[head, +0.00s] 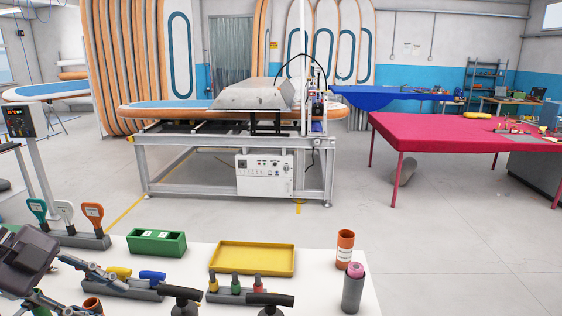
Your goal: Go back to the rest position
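My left gripper (98,296) comes in at the lower left corner, above the left end of the white table (335,290). Its two fingers are spread apart, and I see nothing held between them. An orange-brown cup-like thing (92,305) shows near the lower finger; I cannot tell whether they touch. A grey holder (150,293) with yellow and blue tool handles is close to the upper fingertip. My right gripper is not in view.
The white table also carries a rack of paddle-shaped tools (85,240), a green box (157,243), a yellow tray (252,259), small bottles (236,284), black-handled tools (180,294), an orange cylinder (345,249) and a grey one (353,292). Beyond are a machine bench (160,190) and red table (440,135).

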